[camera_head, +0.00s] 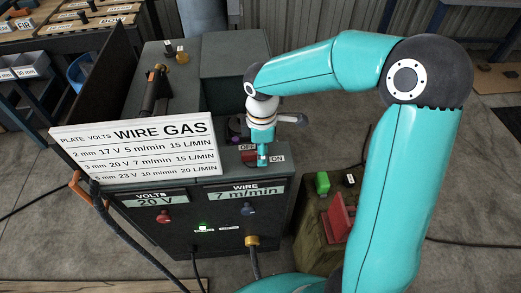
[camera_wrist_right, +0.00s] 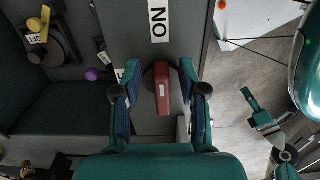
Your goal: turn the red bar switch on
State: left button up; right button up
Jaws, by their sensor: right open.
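The red bar switch (camera_wrist_right: 161,88) lies on the grey top of the welding machine (camera_head: 225,55). In the wrist view it stands between the two fingers of my right gripper (camera_wrist_right: 160,93), with a gap on each side.
A white WIRE GAS sign (camera_head: 138,148) stands left of the switch. The front panel has a red knob (camera_head: 163,217) and a lit green lamp (camera_head: 203,226). A green block (camera_head: 322,182) and a red part (camera_head: 338,217) sit on a box at the right.

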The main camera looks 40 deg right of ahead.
notch_tip(320, 180, up, 12)
dwell(0.6)
jog(key=shift+f, duration=0.1)
dwell(0.4)
